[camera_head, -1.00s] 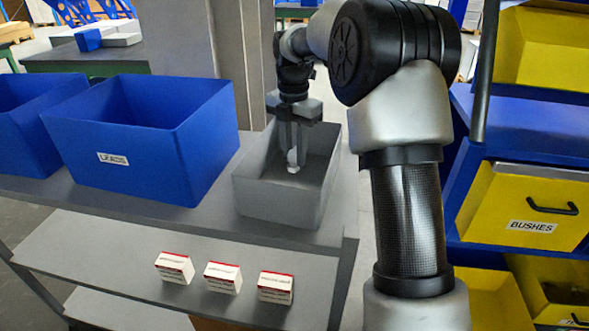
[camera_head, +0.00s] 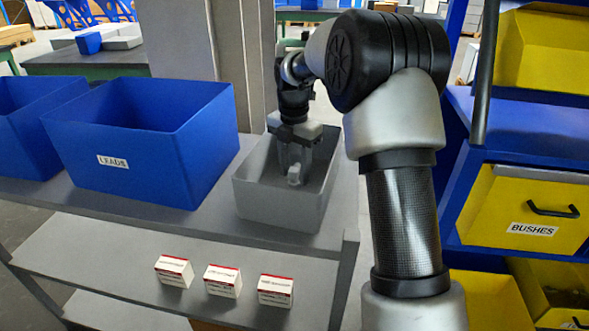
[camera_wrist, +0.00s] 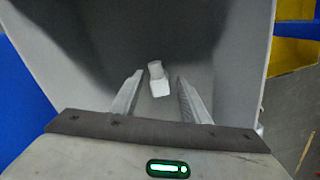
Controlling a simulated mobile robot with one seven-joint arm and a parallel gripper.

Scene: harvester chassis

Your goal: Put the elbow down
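The elbow is a small pale fitting (camera_head: 294,175) inside the grey bin (camera_head: 275,210) on the shelf top. In the wrist view the elbow (camera_wrist: 158,80) shows between and just beyond my fingertips, with a gap on each side. My gripper (camera_head: 294,170) points down into the grey bin and its fingers are apart; it also shows in the wrist view (camera_wrist: 160,77). The elbow appears to rest on the bin floor, though the exact contact is hard to see.
A blue bin marked LEADS (camera_head: 190,150) stands left of the grey bin, with another blue bin (camera_head: 30,130) beyond it. Several small red-and-white boxes (camera_head: 222,281) sit on the lower shelf. Yellow BUSHES bins (camera_head: 530,210) stand in a blue rack at right.

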